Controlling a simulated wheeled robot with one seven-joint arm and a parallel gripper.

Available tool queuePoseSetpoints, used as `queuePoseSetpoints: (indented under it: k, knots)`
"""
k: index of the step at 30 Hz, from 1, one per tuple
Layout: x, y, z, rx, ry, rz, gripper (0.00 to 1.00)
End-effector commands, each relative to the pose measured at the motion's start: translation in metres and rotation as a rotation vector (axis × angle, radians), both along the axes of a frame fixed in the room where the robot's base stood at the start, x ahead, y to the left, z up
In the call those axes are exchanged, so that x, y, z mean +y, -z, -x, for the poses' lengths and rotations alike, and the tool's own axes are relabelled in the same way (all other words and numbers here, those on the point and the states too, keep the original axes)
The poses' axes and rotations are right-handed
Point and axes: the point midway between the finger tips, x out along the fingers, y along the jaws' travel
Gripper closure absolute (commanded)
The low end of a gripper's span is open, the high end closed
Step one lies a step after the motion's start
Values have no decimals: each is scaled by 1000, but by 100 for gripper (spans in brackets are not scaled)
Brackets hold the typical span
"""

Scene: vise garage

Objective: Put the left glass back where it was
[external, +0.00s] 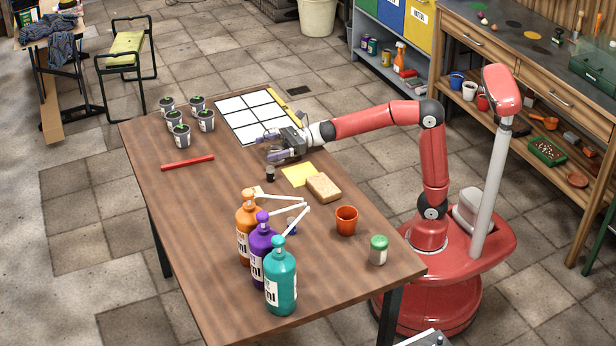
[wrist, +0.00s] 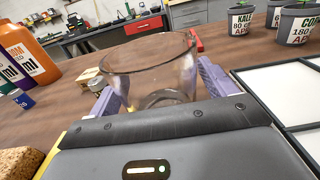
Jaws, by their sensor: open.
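A clear glass (wrist: 150,75) stands large in the wrist view, between the two lavender fingers of my gripper (wrist: 160,98). Its rim rises above the fingers, and its lower part is partly hidden by the gripper body. The fingers are apart, on either side of the glass. The glass is very faint in the external view, and I cannot tell whether the fingers touch it. I cannot make out a second glass.
Several potted seedlings (external: 182,135) and a red bar (external: 187,162) lie left of my gripper. The table's left middle is clear.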

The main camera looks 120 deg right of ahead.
Motion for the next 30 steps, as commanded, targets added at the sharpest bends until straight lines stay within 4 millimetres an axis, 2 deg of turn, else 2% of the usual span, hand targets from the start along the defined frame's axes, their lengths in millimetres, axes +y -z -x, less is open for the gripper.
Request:
queuePoseSetpoints:
  k: [2, 5, 12, 18, 24, 30]
  knots:
    - [0, -5, 1, 0, 1, 0, 16]
    - [0, -2, 16, 0, 2, 2, 16]
    - [0, -3, 69, -2, 3, 2, 16]
    - [0, -3, 104, -2, 2, 1, 16]
    - [0, -3, 119, -1, 0, 0, 16]
    - [0, -2, 120, 0, 0, 0, 16]
